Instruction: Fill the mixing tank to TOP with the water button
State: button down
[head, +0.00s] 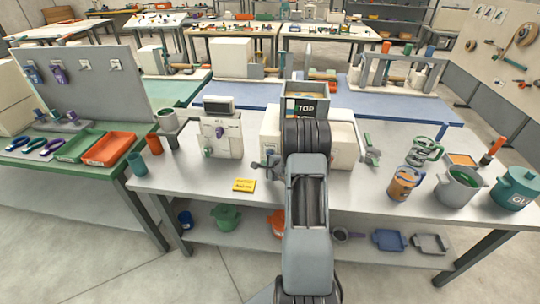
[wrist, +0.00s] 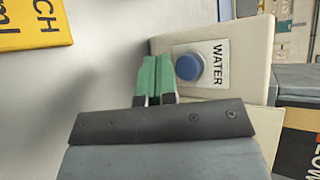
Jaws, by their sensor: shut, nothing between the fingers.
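The WATER button (wrist: 189,67) is a round blue button on a white plate lettered WATER, on the face of a cream housing (wrist: 240,40) in the wrist view. My gripper (wrist: 157,60) has its two green fingers together, empty, with the tips just left of the button; I cannot tell whether they touch the housing. In the head view my arm covers the button and gripper. A grey open-topped box with a dark label reading TOP (head: 307,108) stands above the cream machine (head: 342,132), probably the mixing tank. Its fill level cannot be made out.
A yellow card (head: 244,185) lies on the bench left of my arm, and a yellow sign shows in the wrist view (wrist: 30,22). Another cream machine (head: 221,135) stands left. A grey pot (head: 460,186) and teal pot (head: 514,188) stand right. The bench front is mostly clear.

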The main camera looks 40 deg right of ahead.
jog(key=shift+s+a, duration=1.05)
jog(key=shift+s, duration=0.05)
jog(key=shift+w+a+r, duration=0.1)
jog(key=shift+w+r, duration=0.05)
jog(key=shift+r, duration=0.25)
jog(key=s+a+r+n+g+h, duration=0.1)
jog(key=s+a+r+n+g, duration=0.1)
jog(key=a+r+n, duration=0.4)
jog(key=s+a+r+n+g+h, duration=0.1)
jog(key=s+a+r+n+g, duration=0.2)
jog(key=r, duration=0.5)
jog(key=s+a+r+n+g+y, duration=0.1)
jog(key=s+a+r+n+g, duration=0.1)
jog(key=s+a+n, duration=0.4)
jog(key=s+a+r+n+g+y, duration=0.1)
jog(key=s+a+r+n, duration=0.3)
jog(key=s, duration=0.9)
jog(key=a+n+y, duration=0.1)
jog(key=a+n, duration=0.2)
jog(key=a, duration=0.2)
jog(key=shift+a+r+g, duration=0.3)
jog(key=shift+a+g, duration=0.1)
